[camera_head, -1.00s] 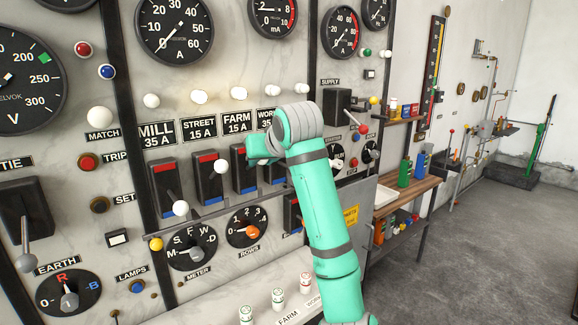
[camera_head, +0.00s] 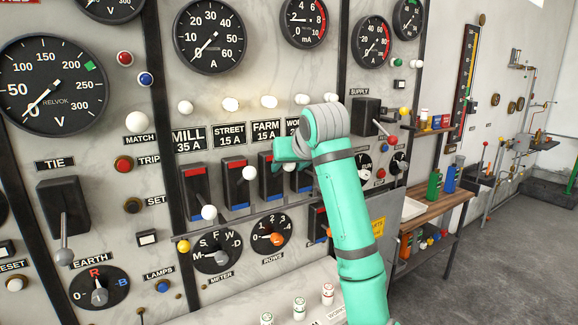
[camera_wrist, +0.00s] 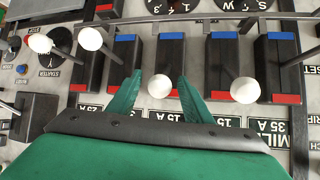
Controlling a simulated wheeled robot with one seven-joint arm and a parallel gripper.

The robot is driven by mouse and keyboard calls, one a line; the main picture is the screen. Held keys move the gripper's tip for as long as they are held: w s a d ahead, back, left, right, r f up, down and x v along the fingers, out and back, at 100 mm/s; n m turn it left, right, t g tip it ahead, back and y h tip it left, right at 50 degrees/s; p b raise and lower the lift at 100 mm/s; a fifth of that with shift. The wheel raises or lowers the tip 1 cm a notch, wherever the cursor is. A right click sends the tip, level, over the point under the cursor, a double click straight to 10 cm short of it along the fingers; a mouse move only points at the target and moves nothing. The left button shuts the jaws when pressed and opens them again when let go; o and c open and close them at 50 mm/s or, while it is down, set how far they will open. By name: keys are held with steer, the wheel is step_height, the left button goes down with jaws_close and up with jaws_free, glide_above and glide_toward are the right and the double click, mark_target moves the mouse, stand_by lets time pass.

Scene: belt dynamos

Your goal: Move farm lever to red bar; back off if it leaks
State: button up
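The farm switch (camera_head: 270,184) is a black block under the FARM 15 A label (camera_head: 266,131), with a blue bar (camera_head: 270,205) at its lower end. My gripper (camera_wrist: 160,80) is open in front of it, its two green fingers either side of the white farm lever knob (camera_wrist: 160,87). A gap shows between knob and each finger. The lever sticks out toward me rather than lying on either bar.
The street lever knob (camera_wrist: 245,91) stands close beside one finger. The works switch (camera_wrist: 125,55) is close on the other side. The mill lever knob (camera_head: 208,212) hangs low at the left. A wooden bench (camera_head: 437,206) with bottles stands at right, with clear floor beyond.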

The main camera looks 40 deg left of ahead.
steer(key=v, duration=1.1)
steer(key=shift+w+f, duration=0.1)
